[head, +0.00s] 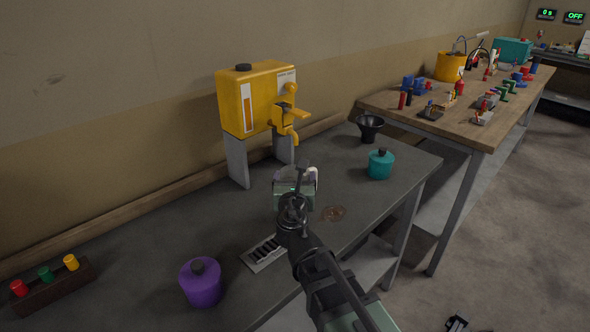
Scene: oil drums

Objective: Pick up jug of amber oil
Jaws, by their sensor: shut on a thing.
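My gripper (296,184) is over the middle of the grey bench, in front of the yellow dispenser. It is shut on a pale thing (312,173) that shows only in part behind the jaws. My gripper and wrist hide most of it, so I cannot tell its full shape, whether amber oil is in it, or whether it touches the bench. No other jug with amber contents shows clearly. A brownish round patch (333,213) lies on the bench to the right of my gripper.
The yellow dispenser (258,98) with a tap stands at the back. A black funnel (370,127) and teal canister (381,164) are to the right, a purple canister (201,283) front left. A slotted plate (265,253) lies nearby. A rack (52,290) holds coloured plugs at far left.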

